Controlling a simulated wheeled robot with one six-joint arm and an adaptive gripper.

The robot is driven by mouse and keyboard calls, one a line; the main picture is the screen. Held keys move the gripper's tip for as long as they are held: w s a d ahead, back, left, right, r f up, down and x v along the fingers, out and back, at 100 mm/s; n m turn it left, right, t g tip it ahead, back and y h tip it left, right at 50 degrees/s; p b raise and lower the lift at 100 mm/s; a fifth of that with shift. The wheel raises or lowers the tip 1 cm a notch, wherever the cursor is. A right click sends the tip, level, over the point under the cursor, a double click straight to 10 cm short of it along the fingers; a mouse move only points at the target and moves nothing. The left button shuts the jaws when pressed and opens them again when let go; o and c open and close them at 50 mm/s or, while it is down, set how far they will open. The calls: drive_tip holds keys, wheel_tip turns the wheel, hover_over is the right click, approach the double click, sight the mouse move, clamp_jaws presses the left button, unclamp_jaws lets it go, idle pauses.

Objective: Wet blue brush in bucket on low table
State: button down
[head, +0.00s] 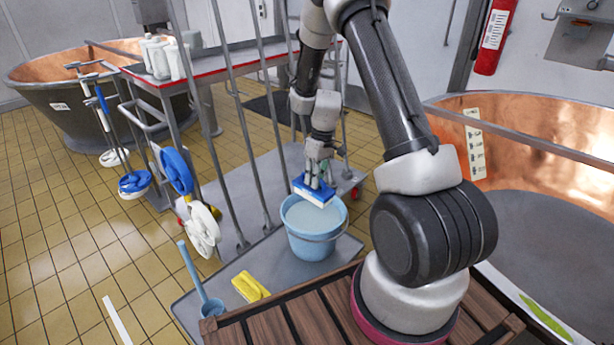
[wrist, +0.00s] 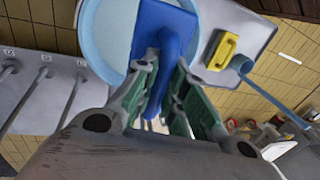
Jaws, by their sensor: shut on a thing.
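The blue brush (head: 315,191) has a blue block with pale bristles beneath. My gripper (head: 318,168) is shut on its handle and holds it over the bucket, with the bristles close to the liquid; I cannot tell whether they touch it. In the wrist view the brush (wrist: 165,40) sits between my green-padded fingers (wrist: 170,100). The light blue bucket (head: 312,243) holds greyish liquid and stands on the low grey table (head: 345,255). Its rim also shows in the wrist view (wrist: 90,35), partly hidden by the brush.
A yellow brush (head: 250,287) and a blue ladle (head: 200,285) lie left of the bucket on the low table. Upright metal bars (head: 240,130) rise behind and left of the bucket. A copper vat (head: 560,125) stands at right and another (head: 60,100) at back left.

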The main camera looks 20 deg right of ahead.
wheel_tip(320, 180, down, 13)
idle(0.8)
idle(0.6)
wheel_tip(320, 180, up, 12)
drive_tip(key=shift+r, duration=0.1)
idle(0.4)
